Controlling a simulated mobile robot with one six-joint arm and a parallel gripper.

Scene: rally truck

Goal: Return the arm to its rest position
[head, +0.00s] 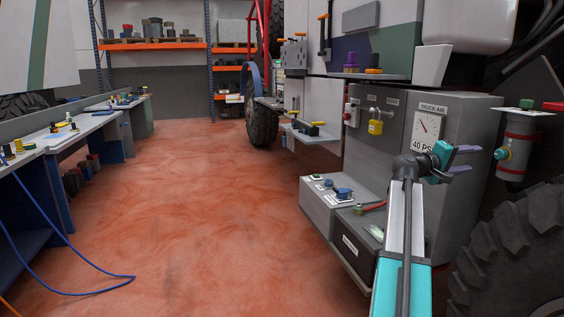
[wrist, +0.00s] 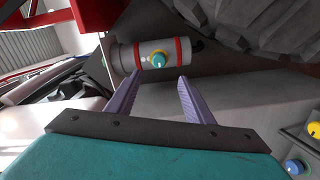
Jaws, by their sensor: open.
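My gripper (head: 462,159) is at the end of my teal and white arm, raised in front of the truck's grey panel (head: 459,110) at the right in the head view. In the wrist view my gripper (wrist: 155,88) shows two purple fingers spread apart with nothing between them. Beyond the fingertips is a grey cylinder (head: 513,160) with red bands and a teal and yellow knob. This cylinder also shows in the wrist view (wrist: 125,57), and the fingers look apart from it. The arm is extended forward.
The panel carries a 40 PSI gauge (head: 427,125) and a yellow padlock (head: 375,127). A large tyre (head: 515,245) stands at the right. A workbench (head: 45,143) runs along the left. A blue hose (head: 100,291) lies on the floor. The middle floor is open.

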